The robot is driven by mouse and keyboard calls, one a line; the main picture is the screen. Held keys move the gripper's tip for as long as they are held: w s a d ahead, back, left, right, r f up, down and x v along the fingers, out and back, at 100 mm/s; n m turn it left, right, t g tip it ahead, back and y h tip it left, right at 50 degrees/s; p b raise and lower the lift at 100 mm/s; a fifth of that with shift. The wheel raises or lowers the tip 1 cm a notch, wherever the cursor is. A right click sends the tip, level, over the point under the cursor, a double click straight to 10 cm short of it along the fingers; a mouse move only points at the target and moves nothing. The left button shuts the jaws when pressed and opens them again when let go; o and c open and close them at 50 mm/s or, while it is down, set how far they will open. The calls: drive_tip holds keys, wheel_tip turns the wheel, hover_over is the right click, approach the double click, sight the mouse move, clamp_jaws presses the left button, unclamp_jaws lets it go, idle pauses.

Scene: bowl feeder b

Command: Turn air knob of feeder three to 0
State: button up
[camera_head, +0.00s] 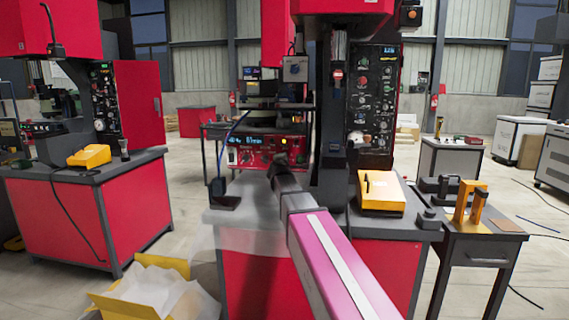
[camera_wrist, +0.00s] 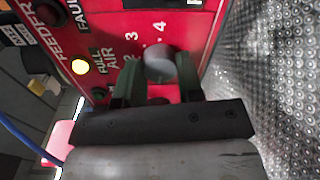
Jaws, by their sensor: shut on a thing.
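The red feeder control panel (camera_head: 246,158) stands on the middle machine's table in the head view. It fills the upper part of the wrist view (camera_wrist: 205,25), with the words FEEDER, FAULT, FULL and AIR on it. The grey round air knob (camera_wrist: 158,66) sits beside the AIR label, with scale numbers 2, 3 and 4 around it. My gripper (camera_wrist: 158,74) has its two dark green fingers on either side of the knob and is shut on it. The knob's pointer and the rest of its scale are hidden. In the head view my gripper (camera_head: 279,160) is at the panel's right part.
A lit yellow lamp (camera_wrist: 80,66) is near FULL. A textured metallic surface (camera_wrist: 270,70) lies right of the panel. The black machine column (camera_head: 333,130) stands close right of my gripper. A yellow box (camera_head: 381,191) is on the table's right. A blue cable (camera_wrist: 30,143) runs at lower left.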

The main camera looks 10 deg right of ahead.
drive_tip(key=shift+n, duration=0.5)
drive_tip(key=o, duration=0.9)
drive_tip(key=shift+o, duration=0.2)
drive_tip(key=shift+s, duration=0.1)
drive_tip(key=v, duration=1)
drive_tip(key=shift+s+a, duration=0.15)
drive_tip(key=shift+s, duration=0.15)
